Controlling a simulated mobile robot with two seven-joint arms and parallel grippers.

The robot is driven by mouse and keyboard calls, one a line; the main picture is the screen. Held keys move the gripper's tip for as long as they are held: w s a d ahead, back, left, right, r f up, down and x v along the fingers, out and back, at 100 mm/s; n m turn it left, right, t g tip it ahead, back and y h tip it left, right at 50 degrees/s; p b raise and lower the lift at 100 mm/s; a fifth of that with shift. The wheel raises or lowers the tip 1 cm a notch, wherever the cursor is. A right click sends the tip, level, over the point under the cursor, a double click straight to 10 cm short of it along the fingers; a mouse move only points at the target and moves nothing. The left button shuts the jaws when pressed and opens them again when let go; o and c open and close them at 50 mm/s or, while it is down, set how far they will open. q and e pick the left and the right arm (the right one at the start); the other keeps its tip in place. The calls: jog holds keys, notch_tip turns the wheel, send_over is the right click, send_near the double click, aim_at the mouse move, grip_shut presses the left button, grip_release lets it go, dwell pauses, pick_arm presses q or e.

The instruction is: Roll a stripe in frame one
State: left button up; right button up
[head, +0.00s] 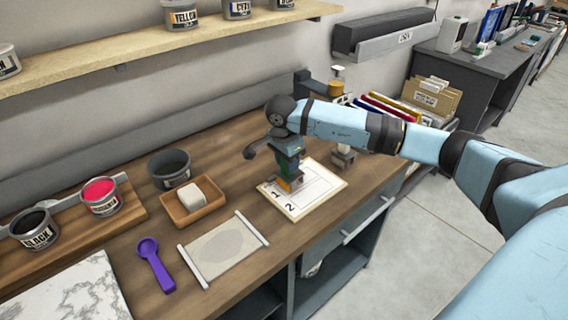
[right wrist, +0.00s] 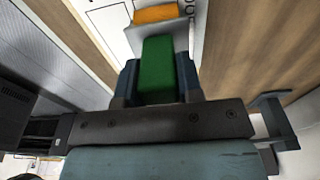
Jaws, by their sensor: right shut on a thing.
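My right gripper (head: 289,168) is shut on the green handle of a roller (right wrist: 158,70). The roller has a grey frame and an orange part at its lower end, which also shows in the head view (head: 290,184). It is over the left part of a white sheet on a pale board (head: 319,203). The sheet has printed outlines and a large "2" near its front edge; the gripper and roller cover part of it. I cannot tell whether the roller touches the sheet. My left gripper is out of view.
Left of the board are a wooden tray (head: 178,213) with a white block, a dark bowl (head: 169,170), a rolled-edge cloth (head: 203,275) and a purple scoop (head: 155,265). Red (head: 102,203) and black (head: 36,237) ink tubs stand further left. A shelf (head: 120,60) holds more tubs.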

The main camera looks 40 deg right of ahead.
jog(key=shift+w+d+f+b, duration=0.1)
jog(key=shift+d+b, duration=0.3)
jog(key=shift+d, duration=0.8)
jog(key=shift+w+d+f+b, duration=0.1)
jog(key=shift+d+b, duration=0.25)
jog(key=shift+d, duration=0.85)
jog(key=shift+w+d+r+b, duration=0.15)
jog(key=shift+d+b, duration=0.2)
jog(key=shift+d, duration=1.6)
jog(key=shift+w+d+b, duration=0.1)
jog(key=shift+d+b, duration=0.3)
jog(key=shift+d, duration=0.95)
jog(key=shift+s+a+p, duration=0.15)
jog(key=shift+a+p, duration=0.2)
jog(key=shift+a, duration=1.65)
jog(key=shift+s+a+p, duration=0.15)
jog(key=shift+a+p, duration=0.15)
jog(key=shift+a, duration=1.65)
jog(key=shift+s+a, duration=0.15)
jog(key=shift+a, duration=1.5)
jog(key=shift+s+a, duration=0.1)
jog(key=shift+a, duration=1.5)
notch_tip(320, 180, up, 6)
jog(key=p, duration=0.3)
